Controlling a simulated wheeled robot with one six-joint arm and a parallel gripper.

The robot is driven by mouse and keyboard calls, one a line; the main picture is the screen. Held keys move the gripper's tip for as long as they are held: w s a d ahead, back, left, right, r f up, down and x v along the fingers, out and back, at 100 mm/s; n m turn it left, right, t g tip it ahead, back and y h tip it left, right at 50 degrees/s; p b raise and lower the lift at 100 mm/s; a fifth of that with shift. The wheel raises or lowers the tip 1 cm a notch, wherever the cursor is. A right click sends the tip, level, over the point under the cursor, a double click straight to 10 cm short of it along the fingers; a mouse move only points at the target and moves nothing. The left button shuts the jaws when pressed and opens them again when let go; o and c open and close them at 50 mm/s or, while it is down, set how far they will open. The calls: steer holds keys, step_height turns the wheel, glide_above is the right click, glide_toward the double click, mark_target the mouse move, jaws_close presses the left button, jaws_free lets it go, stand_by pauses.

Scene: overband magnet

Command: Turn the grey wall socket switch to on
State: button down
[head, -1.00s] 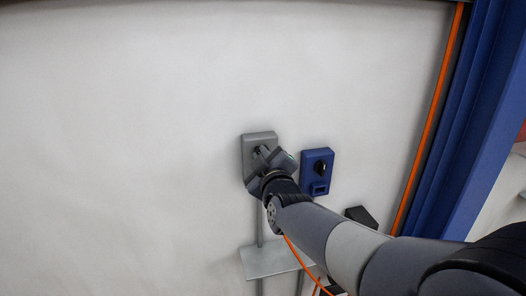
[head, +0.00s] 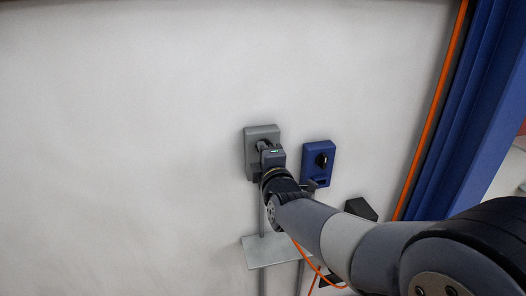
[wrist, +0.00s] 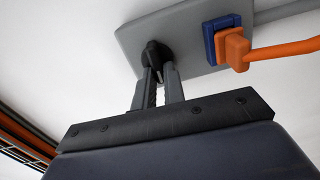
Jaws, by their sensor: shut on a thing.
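The grey wall socket (head: 260,133) is fixed on the white wall, left of the blue one in the head view. In the wrist view its grey plate (wrist: 190,28) carries a black rotary switch (wrist: 155,52) and a blue socket (wrist: 222,22) with an orange plug (wrist: 234,48) in it. My gripper (wrist: 160,74) is at the switch, its two fingers shut on the black knob. In the head view my gripper (head: 265,147) covers much of the grey socket's lower part. The knob's exact pointing is hard to read.
A blue wall socket (head: 318,163) with a black knob is close on the right. A small grey shelf (head: 268,251) is below. An orange cable (wrist: 285,50) leaves the plug to the right. A blue post (head: 465,110) stands far right.

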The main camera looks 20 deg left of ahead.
steer(key=shift+f+n, duration=0.1)
steer(key=shift+n, duration=0.2)
steer(key=c, duration=1.5)
jaws_free()
steer(key=shift+s, duration=0.1)
steer(key=b+v, duration=0.1)
steer(key=v, duration=0.9)
steer(key=shift+s+d, duration=0.2)
steer(key=shift+s, duration=0.1)
steer(key=p+x, duration=0.1)
steer(key=x, duration=1)
steer(key=shift+s+d, duration=0.1)
